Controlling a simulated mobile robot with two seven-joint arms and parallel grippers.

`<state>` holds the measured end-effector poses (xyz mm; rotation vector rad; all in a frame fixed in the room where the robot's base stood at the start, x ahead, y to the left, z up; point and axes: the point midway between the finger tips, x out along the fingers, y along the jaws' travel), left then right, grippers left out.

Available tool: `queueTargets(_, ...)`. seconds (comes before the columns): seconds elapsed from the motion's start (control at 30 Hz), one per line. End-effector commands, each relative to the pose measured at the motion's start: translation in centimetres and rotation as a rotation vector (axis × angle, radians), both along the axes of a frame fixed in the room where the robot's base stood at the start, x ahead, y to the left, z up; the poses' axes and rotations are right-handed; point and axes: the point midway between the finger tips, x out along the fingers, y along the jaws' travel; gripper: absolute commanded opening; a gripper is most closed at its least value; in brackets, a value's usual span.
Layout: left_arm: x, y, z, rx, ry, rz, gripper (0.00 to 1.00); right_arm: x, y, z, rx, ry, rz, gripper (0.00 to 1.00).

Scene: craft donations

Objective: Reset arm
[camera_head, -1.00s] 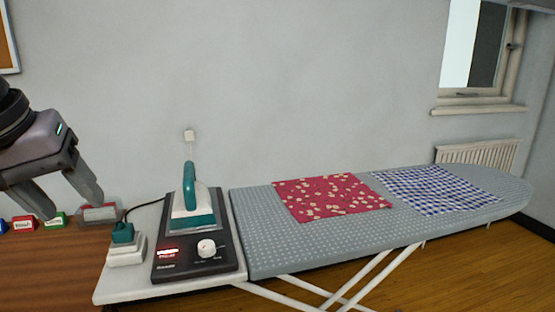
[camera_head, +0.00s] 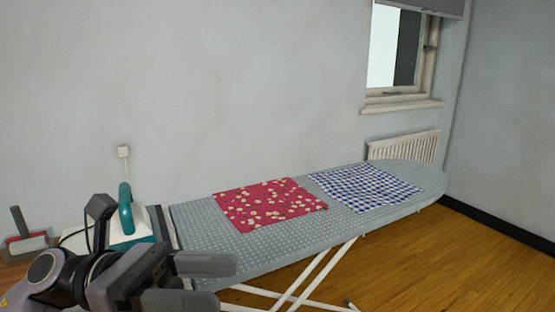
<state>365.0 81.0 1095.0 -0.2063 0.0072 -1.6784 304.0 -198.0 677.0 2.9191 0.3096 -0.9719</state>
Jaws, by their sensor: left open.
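My left gripper (camera_head: 212,283) is at the lower left of the head view, with its two fingers apart and pointing right. Nothing shows between the fingers. It is in front of the near left end of the ironing board (camera_head: 300,238) and hides part of it; I cannot tell the gap between them. My right gripper is not in view.
The teal and white iron (camera_head: 126,209) stands at the board's left end. A red flowered cloth (camera_head: 268,204) and a blue checked cloth (camera_head: 365,187) lie flat on the board. A radiator (camera_head: 405,147) is behind. Wooden floor at the right is clear.

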Motion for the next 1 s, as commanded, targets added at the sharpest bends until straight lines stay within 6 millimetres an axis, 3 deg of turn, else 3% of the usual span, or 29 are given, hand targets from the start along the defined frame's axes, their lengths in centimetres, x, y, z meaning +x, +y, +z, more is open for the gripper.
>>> queueTargets(0.13,2.6,0.4,-0.3,-0.255,0.44,0.089,0.58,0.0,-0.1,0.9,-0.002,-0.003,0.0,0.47)
queueTargets(0.27,5.5,1.9,-2.4,-0.471,0.83,0.171,0.58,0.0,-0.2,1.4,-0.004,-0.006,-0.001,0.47)
queueTargets(0.37,7.3,3.6,-5.5,-0.64,1.133,0.237,0.58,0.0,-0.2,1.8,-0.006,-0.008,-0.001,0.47)
queueTargets(0.53,8.5,6.9,-13.7,-0.944,1.646,0.359,0.58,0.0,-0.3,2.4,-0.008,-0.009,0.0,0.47)
queueTargets(0.67,6.8,9.3,-21.5,-1.2,2.024,0.466,0.58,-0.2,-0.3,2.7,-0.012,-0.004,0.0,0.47)
queueTargets(0.8,2.2,11.1,-29.8,-1.493,2.376,0.593,0.58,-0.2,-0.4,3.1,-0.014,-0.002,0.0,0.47)
queueTargets(0.9,-1.5,11.8,-34.1,-1.67,2.549,0.671,0.58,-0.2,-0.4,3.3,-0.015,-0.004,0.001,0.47)
queueTargets(0.93,-2.5,11.9,-35.0,1.674,-2.526,-0.674,0.58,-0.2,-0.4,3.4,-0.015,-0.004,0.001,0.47)
queueTargets(1.0,-4.4,12.1,-36.7,1.639,-2.422,-0.664,0.58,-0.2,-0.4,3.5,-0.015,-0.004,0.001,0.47)
